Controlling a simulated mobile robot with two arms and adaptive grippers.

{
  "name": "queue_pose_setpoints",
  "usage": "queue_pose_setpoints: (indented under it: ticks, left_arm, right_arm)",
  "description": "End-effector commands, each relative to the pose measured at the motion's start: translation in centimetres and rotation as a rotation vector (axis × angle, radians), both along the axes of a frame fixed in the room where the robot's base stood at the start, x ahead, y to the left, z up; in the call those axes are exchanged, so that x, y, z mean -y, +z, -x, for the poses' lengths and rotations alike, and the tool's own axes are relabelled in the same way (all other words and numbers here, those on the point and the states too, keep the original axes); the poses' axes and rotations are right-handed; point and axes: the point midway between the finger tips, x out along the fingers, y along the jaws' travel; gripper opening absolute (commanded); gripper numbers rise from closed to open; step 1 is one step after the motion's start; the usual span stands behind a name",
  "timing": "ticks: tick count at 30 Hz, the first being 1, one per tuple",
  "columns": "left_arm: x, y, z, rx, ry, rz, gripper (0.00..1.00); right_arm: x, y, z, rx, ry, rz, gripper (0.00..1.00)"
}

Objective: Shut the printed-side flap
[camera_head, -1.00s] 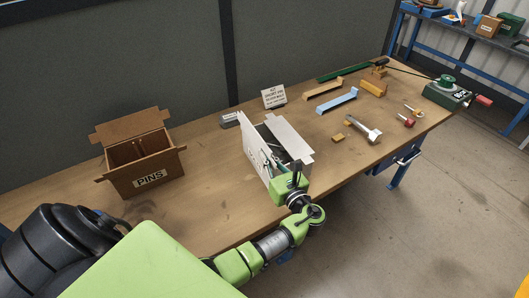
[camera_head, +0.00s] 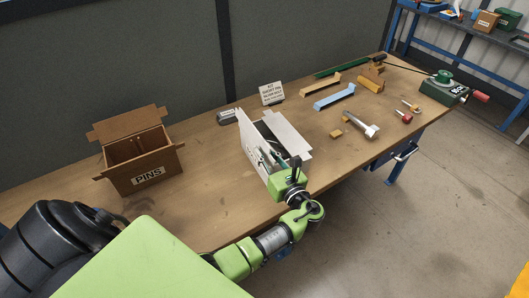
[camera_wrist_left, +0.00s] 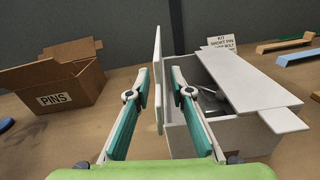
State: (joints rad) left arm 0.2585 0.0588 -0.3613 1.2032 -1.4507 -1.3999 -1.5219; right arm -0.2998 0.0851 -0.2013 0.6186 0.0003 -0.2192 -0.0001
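An open white box (camera_head: 291,148) stands on the bench, also in the left wrist view (camera_wrist_left: 238,135). A white flap (camera_head: 246,138) stands upright along its left side and shows edge-on in the wrist view (camera_wrist_left: 158,75). I cannot tell which side is printed. My left gripper (camera_head: 262,156) is at the box's near end. In the wrist view (camera_wrist_left: 160,84) its teal fingers are spread apart, with the upright flap's edge between them; contact is not clear. A second flap (camera_wrist_left: 258,76) lies flat over part of the opening. My right gripper is not in view.
An open brown PINS box (camera_head: 146,174) stands to the left. A small sign (camera_head: 271,93) stands behind the white box. Several tools, a blue bracket (camera_head: 334,97) and a green vice (camera_head: 443,89) lie to the right. Bench between the boxes is mostly clear.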

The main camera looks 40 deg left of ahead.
Motion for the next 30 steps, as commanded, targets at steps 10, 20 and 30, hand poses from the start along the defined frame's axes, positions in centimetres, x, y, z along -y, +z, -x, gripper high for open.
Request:
queue_pose_setpoints:
  ticks: [10,20,30]
  left_arm:
    - [5.0,-0.1,2.6,-0.002,-0.002,0.004,0.21]
    - [9.9,-0.1,5.2,-0.001,-0.002,0.001,0.21]
    - [10.6,0.0,5.6,0.0,-0.001,0.0,0.21]
  right_arm:
    - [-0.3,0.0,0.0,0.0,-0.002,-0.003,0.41]
    - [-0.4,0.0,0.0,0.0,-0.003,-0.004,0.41]
    - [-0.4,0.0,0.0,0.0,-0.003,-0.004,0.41]
